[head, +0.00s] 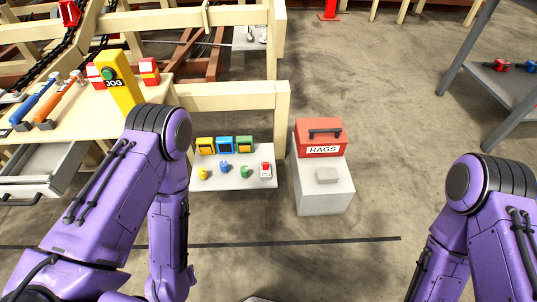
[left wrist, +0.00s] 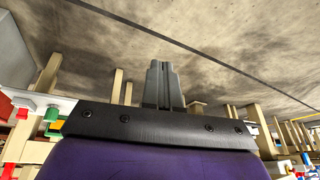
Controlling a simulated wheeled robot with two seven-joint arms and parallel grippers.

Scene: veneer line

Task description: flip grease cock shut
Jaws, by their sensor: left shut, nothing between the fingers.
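A small white shelf (head: 235,183) carries yellow, blue and green square units at its back. In front of them stand a yellow knob (head: 202,174), a blue knob (head: 224,167), a green knob (head: 245,171) and a red-and-white switch (head: 265,170). No part is clearly recognisable as the grease cock. My left gripper (left wrist: 164,85) is shut and empty in the left wrist view. A green part (left wrist: 52,115) and a red part (left wrist: 22,114) show left of it, apart from the fingers. In the head view both grippers are out of sight.
A red RAGS box (head: 320,138) stands on a grey pedestal (head: 323,195) right of the shelf. A grey rack (head: 490,75) is at far right. The floor between is clear.

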